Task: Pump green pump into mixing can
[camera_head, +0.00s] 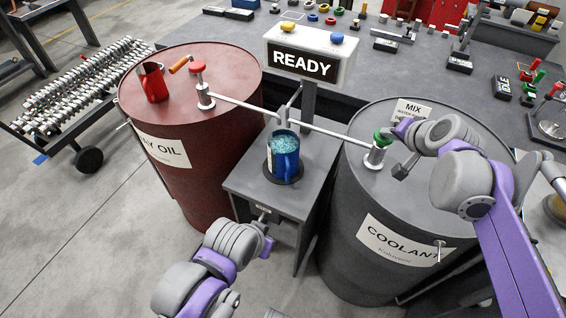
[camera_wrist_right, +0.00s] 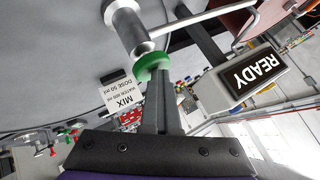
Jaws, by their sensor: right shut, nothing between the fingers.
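The green pump (camera_head: 380,143) stands on the grey coolant barrel, its silver spout reaching left toward the stand. My right gripper (camera_head: 398,131) is beside its green knob. In the right wrist view, the shut black fingers (camera_wrist_right: 165,85) have their tips at the green knob (camera_wrist_right: 152,66), which is not between them; whether they touch or press it is unclear. The blue mixing can (camera_head: 285,158) stands upright on a dark round pad on the grey stand, with bluish contents showing at its top. My left gripper (camera_head: 268,243) is low in front of the stand; its fingers are unclear.
A red-topped pump (camera_head: 203,88) and a red jug (camera_head: 153,83) stand on the red oil barrel (camera_head: 232,72). A sign reading READY (camera_head: 305,64) rises behind the can. A workbench with small items fills the back; open floor lies at left.

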